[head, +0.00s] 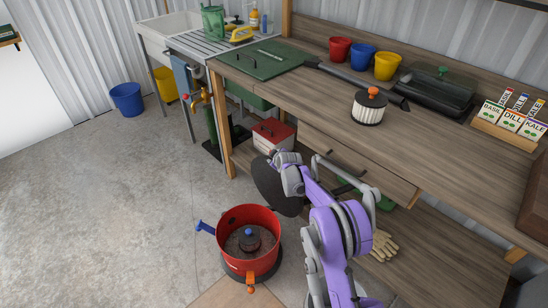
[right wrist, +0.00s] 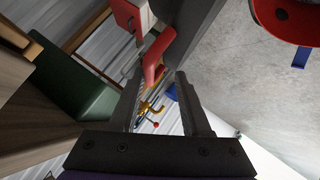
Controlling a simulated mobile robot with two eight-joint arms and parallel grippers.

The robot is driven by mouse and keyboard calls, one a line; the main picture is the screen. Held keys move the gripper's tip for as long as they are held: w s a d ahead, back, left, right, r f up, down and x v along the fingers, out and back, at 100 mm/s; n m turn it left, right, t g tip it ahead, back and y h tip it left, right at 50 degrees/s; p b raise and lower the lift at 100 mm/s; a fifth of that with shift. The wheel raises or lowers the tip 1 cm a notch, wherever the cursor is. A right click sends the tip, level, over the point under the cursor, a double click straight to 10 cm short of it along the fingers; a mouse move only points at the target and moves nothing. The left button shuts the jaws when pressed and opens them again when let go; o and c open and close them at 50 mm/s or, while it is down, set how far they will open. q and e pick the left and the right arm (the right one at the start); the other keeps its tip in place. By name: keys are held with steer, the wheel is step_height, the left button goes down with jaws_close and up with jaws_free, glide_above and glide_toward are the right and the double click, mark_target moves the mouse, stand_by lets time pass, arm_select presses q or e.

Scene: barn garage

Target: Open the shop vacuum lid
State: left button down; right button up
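The shop vacuum's red drum (head: 237,262) stands on the floor, its top uncovered, with a dark round part inside. Its dark round lid (head: 268,187) is tilted up on edge at the drum's back right. My right gripper (head: 283,165) is at the lid's upper edge. In the right wrist view, my right gripper's fingers (right wrist: 160,85) are apart, with a red handle (right wrist: 155,58) beside the dark lid (right wrist: 195,25) at their tips. Part of the drum (right wrist: 285,18) shows at the upper right. My left gripper is out of view.
The wooden workbench (head: 330,105) stands close behind and right of the vacuum, with a partly open drawer (head: 350,165). A red and white box (head: 273,134) and gloves (head: 382,245) are on its lower shelf. The floor (head: 110,190) to the left is clear.

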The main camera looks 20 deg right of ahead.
steer(key=p+v, duration=0.1)
steer(key=v, duration=0.9)
steer(key=shift+s+r, duration=0.2)
steer(key=shift+s, duration=0.05)
